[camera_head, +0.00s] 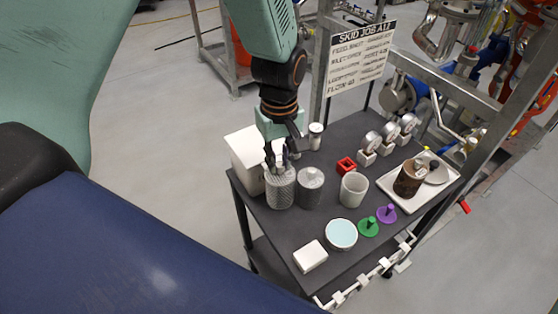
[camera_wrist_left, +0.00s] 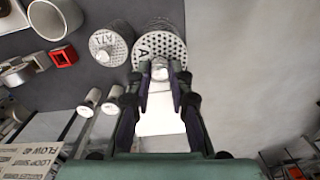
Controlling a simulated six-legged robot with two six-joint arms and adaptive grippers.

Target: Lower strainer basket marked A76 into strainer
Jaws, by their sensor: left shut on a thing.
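Two grey perforated strainer baskets stand side by side at the table's left. My left gripper (camera_head: 279,158) points down and is shut on the top of the left basket (camera_head: 280,190). In the left wrist view my left gripper (camera_wrist_left: 160,78) covers part of this basket's lid (camera_wrist_left: 160,43); an "A" shows, the rest of its mark is hidden. The other basket (camera_head: 311,189) is free, and its lid (camera_wrist_left: 107,46) reads like A71. A brown cylinder (camera_head: 407,181), perhaps the strainer, stands on a white tray (camera_head: 387,184). I cannot tell whether the held basket touches the table.
A white box (camera_head: 243,150) stands close behind the held basket. A pale cup (camera_head: 353,190), a red square block (camera_head: 346,166), several gauges (camera_head: 373,140), a teal-topped round dish (camera_head: 341,235), green (camera_head: 368,228) and purple (camera_head: 386,214) knobbed pieces and a white block (camera_head: 310,256) occupy the table.

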